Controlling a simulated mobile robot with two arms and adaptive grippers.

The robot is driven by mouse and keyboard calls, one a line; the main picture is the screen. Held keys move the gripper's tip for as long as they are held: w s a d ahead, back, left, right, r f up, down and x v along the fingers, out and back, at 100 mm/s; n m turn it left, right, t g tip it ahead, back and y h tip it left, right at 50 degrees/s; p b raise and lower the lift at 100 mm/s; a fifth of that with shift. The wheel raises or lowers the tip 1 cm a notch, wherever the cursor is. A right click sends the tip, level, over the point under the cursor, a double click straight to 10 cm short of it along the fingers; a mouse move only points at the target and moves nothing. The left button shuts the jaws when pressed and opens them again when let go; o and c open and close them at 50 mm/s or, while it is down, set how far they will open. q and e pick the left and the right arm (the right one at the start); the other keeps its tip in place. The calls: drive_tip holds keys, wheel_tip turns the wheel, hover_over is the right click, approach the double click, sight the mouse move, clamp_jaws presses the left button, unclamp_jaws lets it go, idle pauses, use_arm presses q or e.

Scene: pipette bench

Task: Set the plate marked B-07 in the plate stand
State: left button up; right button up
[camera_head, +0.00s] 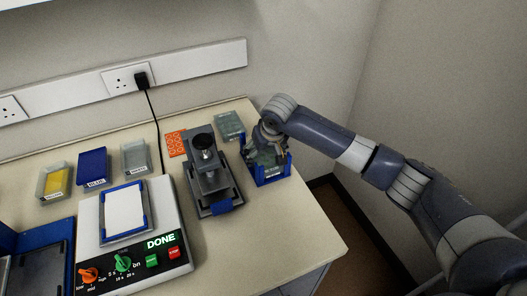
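My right gripper (270,142) reaches in from the right and points down at a blue holder (288,168) at the right end of the bench. Grey-green plate-like material (262,157) shows inside this holder, under and around the fingers. Whether the fingers are closed on it cannot be told. A small pale label shows low on the holder's front, too small to read. Another flat grey-green plate (229,122) lies on the bench behind and left of the holder; its marking is also unreadable. I cannot make out B-07 anywhere. My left gripper is not in view.
A dark press-like device (207,171) stands close left of the holder. An orange rack (176,143) lies behind it. A white machine reading DONE (170,252) carries a white plate (124,211). Yellow (56,182), blue (93,167) and grey (135,157) trays sit at the back left.

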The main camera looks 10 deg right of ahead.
drive_tip(key=shift+f, duration=0.2)
drive_tip(key=o, duration=1.1)
drive_tip(key=shift+o, duration=0.2)
drive_tip(key=shift+r, duration=0.25)
drive_tip(key=b+v, duration=0.1)
drive_tip(key=v, duration=1.1)
